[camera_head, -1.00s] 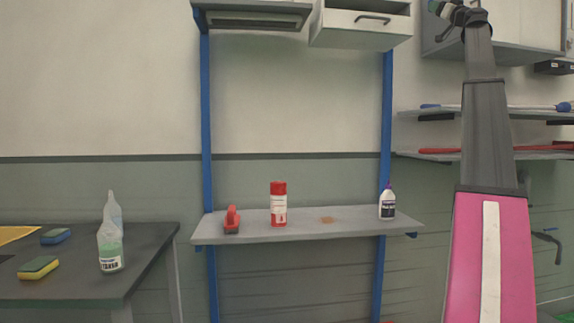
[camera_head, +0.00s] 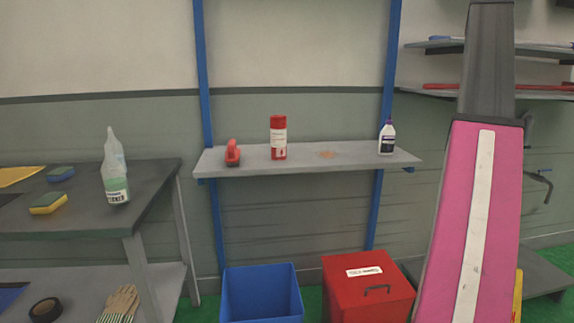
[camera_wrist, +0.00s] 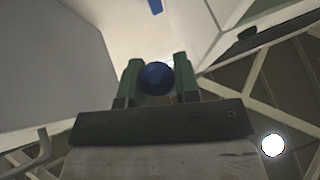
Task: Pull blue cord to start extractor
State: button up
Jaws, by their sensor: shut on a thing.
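In the wrist view my gripper (camera_wrist: 159,78) has its two green fingers shut on a round dark blue knob (camera_wrist: 156,77), which looks like the end of the blue cord. A small blue strip (camera_wrist: 155,6) shows at the top edge of the wrist view; I cannot tell whether it is part of the cord. In the head view my arm rises on the right and its gripper end is out of the picture. The extractor cannot be made out with certainty.
A wall shelf (camera_head: 300,168) holds a red brush (camera_head: 232,152), a red-and-white can (camera_head: 278,138) and a small bottle (camera_head: 387,137). A grey table (camera_head: 150,190) stands left. A blue bin (camera_head: 262,292) and a red box (camera_head: 365,290) are below. Pale panels flank my gripper overhead.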

jog(key=shift+f, duration=0.55)
jog(key=o, duration=0.7)
jog(key=shift+o, duration=0.2)
jog(key=v, duration=1)
jog(key=shift+s+d+f, duration=0.15)
jog(key=shift+s+f, duration=0.1)
jog(key=shift+f, duration=0.05)
